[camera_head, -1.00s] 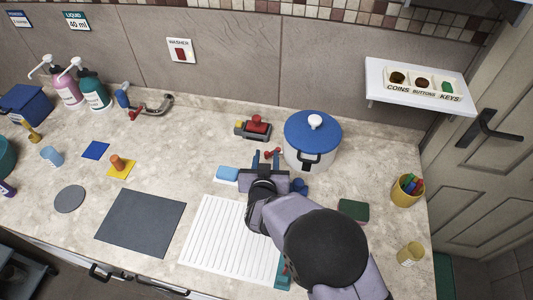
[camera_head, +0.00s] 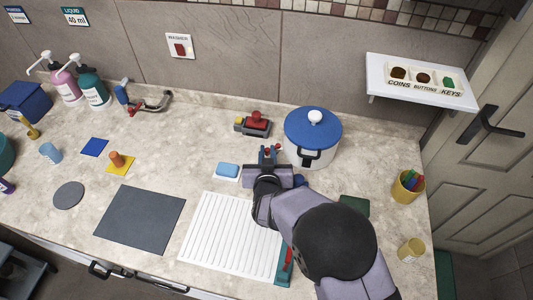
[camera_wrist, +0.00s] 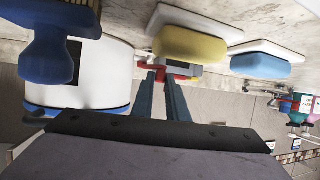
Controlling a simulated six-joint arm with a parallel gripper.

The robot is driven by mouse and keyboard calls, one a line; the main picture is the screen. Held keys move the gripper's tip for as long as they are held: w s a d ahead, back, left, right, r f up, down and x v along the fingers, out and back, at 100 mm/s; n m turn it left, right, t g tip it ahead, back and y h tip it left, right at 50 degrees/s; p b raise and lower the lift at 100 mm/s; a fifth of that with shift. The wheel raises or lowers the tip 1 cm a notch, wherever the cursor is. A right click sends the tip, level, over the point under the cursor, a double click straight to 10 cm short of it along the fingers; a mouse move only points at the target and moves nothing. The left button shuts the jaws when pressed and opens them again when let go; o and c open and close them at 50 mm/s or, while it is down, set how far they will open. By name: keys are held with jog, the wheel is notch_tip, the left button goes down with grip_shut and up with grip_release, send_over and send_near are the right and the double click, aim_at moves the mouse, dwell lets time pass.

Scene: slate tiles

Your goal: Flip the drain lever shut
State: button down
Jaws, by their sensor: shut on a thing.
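The likeliest drain lever is a red handle (camera_head: 134,112) on a bent metal pipe fitting (camera_head: 158,103) by the back wall, which also has an upright blue handle (camera_head: 122,92). My gripper (camera_head: 268,154) is well to its right, beside the white pot. It is shut on a small red thing (camera_wrist: 148,66), mostly hidden by the fingers. In the wrist view, the two blue fingers (camera_wrist: 164,82) reach toward this red thing, with a grey body close behind it. I cannot tell exactly what it is.
A white pot with a blue lid (camera_head: 313,128) stands close right of my gripper. A red, grey and yellow device (camera_head: 254,123) is behind it. A blue sponge (camera_head: 228,169) lies left. A ribbed white mat (camera_head: 225,240) is in front. The counter between gripper and pipe is mostly clear.

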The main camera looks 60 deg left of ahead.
jog(key=shift+w+d+n+g+y+b, duration=0.15)
jog(key=shift+n+g+y+b, duration=0.15)
jog(key=shift+n+g+b, duration=0.15)
jog(key=shift+r, duration=0.1)
jog(key=c, duration=1.7)
grip_release()
jog(key=shift+c, duration=0.2)
notch_tip(320, 180, up, 10)
jog(key=b, duration=0.1)
jog(key=shift+b, duration=0.4)
